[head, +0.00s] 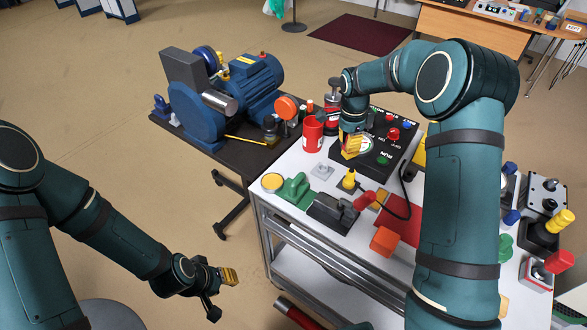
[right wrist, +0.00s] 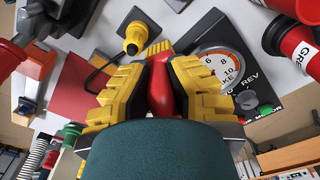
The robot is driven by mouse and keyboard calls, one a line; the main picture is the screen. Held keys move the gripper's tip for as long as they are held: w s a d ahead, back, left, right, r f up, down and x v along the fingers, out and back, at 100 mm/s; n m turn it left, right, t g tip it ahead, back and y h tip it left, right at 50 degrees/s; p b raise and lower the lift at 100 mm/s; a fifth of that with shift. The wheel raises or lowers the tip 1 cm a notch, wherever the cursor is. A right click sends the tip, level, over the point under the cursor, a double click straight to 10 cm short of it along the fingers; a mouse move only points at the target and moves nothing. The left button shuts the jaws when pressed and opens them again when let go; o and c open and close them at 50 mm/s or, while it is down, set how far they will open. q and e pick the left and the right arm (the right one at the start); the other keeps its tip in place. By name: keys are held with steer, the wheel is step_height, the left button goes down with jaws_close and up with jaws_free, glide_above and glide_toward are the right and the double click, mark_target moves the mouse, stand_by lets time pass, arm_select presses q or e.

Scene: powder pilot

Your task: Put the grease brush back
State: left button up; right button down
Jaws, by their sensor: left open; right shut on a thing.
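My right gripper (head: 351,150) is over the black control box on the white cart in the head view. In the right wrist view its yellow-and-black fingers (right wrist: 158,62) are shut on a slim red handle (right wrist: 161,90), probably the grease brush's. The rest of the held thing is mostly hidden by the fingers, and its tip cannot be made out. A red container (right wrist: 303,48) with a label starting "GRE" stands at the right of the wrist view. My left gripper (head: 222,291) is open and empty, low beside the cart over the floor.
The black control box (head: 386,162) has a dial and buttons. A red cup (head: 313,134) stands left of it. A yellow plug (head: 349,181), green and red-handled tools and a red mat (head: 395,226) crowd the cart. A blue motor (head: 254,82) is on the dark table behind.

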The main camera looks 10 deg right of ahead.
steer(key=w+a+n, duration=0.2)
steer(key=w+a, duration=0.1)
steer(key=a, duration=0.5)
steer(key=w+a+n, duration=0.3)
steer(key=w+a, duration=0.1)
steer(key=a, duration=0.4)
step_height(320, 180, down, 9)
steer(key=shift+a+f+b, duration=0.1)
steer(key=shift+f+b, duration=0.05)
steer(key=shift+b, duration=0.35)
steer(key=shift+f, duration=0.1)
steer(key=c, duration=1.1)
jaws_free()
